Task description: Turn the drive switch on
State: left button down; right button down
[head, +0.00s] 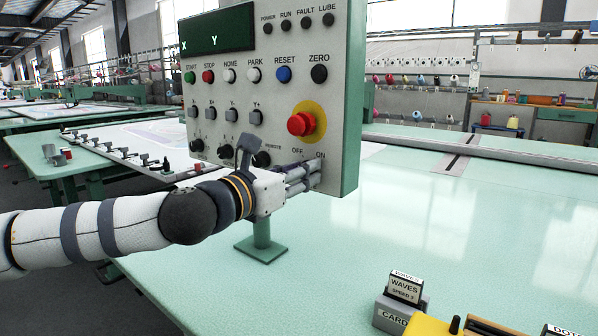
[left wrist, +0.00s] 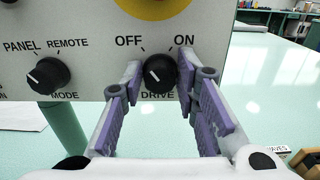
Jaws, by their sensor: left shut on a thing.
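The grey control panel (head: 275,110) stands on a green post. Its black drive switch knob (left wrist: 160,73) is at the lower right, below the OFF and ON labels, in the left wrist view. The knob's white mark appears to point up and left, towards OFF. My left gripper (left wrist: 158,80) has one purple-padded finger on each side of the knob and is shut on it. In the head view, my left gripper (head: 312,178) covers the knob at the panel's lower edge. My right gripper is not in view.
The black mode knob (left wrist: 47,76) is left of the drive switch. The red emergency button (head: 301,123) on its yellow disc is just above. A WAVES card (head: 404,287) stands in a holder on the pale green table (head: 480,240), whose middle is clear.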

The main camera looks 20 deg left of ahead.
pick_arm(q)
jog(key=shift+m, duration=0.3)
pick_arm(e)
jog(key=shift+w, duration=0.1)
pick_arm(q)
jog(key=shift+s+d+m+p, duration=0.1)
jog(key=shift+m+p, duration=0.6)
jog(key=shift+m, duration=2.55)
jog(key=shift+d+m+p, duration=0.1)
jog(key=shift+m+p, duration=0.55)
jog(key=shift+m, duration=2.6)
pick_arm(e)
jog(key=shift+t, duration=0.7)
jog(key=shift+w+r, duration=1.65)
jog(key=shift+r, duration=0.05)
pick_arm(q)
jog(key=shift+f+m, duration=0.1)
jog(key=shift+m, duration=0.2)
jog(key=c, duration=1.2)
grip_release()
jog(key=shift+c, duration=0.2)
